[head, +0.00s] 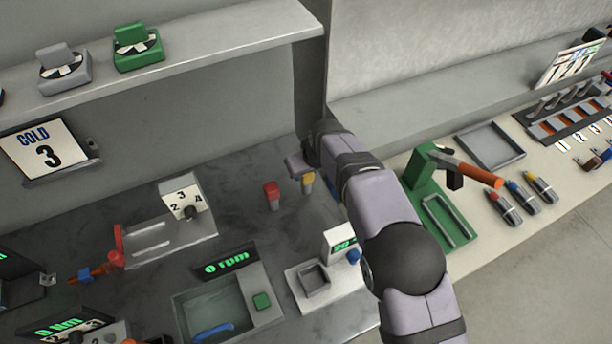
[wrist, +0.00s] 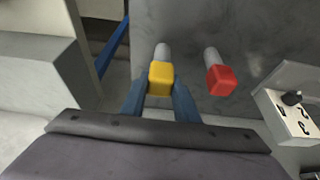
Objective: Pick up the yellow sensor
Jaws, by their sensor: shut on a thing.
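The yellow sensor (head: 308,181) has a yellow block top and a grey cylindrical stem. It stands on the dark countertop in the head view, partly hidden by my arm. In the wrist view the yellow sensor (wrist: 161,79) sits between the two blue fingers of my gripper (wrist: 160,90), which is shut on its yellow top. My gripper (head: 303,172) is mostly hidden behind my wrist in the head view. Whether the stem touches the counter is hard to tell. A similar red sensor (head: 271,192) stands to the left in the head view; the red sensor (wrist: 220,78) is right of my gripper in the wrist view.
A dial box marked with numbers (head: 184,200) stands left of the red sensor. A 0 rpm station (head: 228,300) and a small white scale (head: 325,285) are in front. A green stand (head: 425,190) is right of my arm. A shelf (head: 200,60) overhangs the back left.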

